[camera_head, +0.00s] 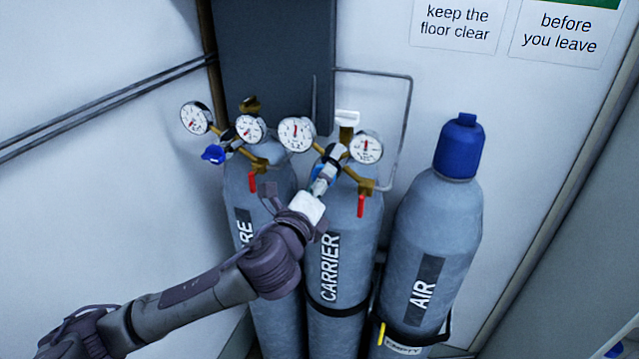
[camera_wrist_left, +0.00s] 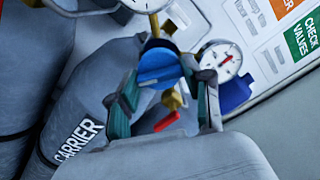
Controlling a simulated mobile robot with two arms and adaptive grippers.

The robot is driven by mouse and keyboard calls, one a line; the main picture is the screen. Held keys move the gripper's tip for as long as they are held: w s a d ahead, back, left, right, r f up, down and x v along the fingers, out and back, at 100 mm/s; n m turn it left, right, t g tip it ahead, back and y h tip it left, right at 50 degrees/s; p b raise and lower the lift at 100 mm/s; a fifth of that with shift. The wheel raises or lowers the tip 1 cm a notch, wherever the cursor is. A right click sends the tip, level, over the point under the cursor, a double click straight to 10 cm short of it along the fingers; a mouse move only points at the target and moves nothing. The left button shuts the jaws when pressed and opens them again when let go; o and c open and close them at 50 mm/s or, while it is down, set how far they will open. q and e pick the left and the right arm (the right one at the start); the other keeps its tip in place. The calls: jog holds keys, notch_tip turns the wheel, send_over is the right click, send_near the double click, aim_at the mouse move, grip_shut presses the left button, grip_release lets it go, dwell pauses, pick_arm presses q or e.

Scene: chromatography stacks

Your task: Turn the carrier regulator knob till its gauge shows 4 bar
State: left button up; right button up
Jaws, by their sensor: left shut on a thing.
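The grey carrier cylinder (camera_head: 343,250) stands in the middle, its label also readable in the left wrist view (camera_wrist_left: 62,125). Its brass regulator bears two round white gauges, a left one (camera_head: 296,134) and a right one (camera_head: 366,148). Both red needles point roughly upward in the head view; the scale numbers are too small to read. My left gripper (camera_head: 326,170) is at the front of this regulator. In the left wrist view its fingers (camera_wrist_left: 165,84) are shut on the blue regulator knob (camera_wrist_left: 156,66), one on each side. In the head view the gripper mostly hides the knob.
A second cylinder (camera_head: 262,195) with two gauges and a blue knob (camera_head: 213,154) stands close on the left. The blue-capped air cylinder (camera_head: 437,240) stands on the right. A red-handled valve (camera_head: 361,205) hangs just right of my gripper. The wall is close behind.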

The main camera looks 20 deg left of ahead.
pick_arm(q)
jog(key=shift+r, duration=0.1)
jog(key=o, duration=1.2)
jog(key=shift+w, duration=0.1)
jog(key=shift+c, duration=0.2)
jog(key=s, duration=0.7)
jog(key=shift+s+a, duration=0.15)
jog(key=shift+s, duration=0.1)
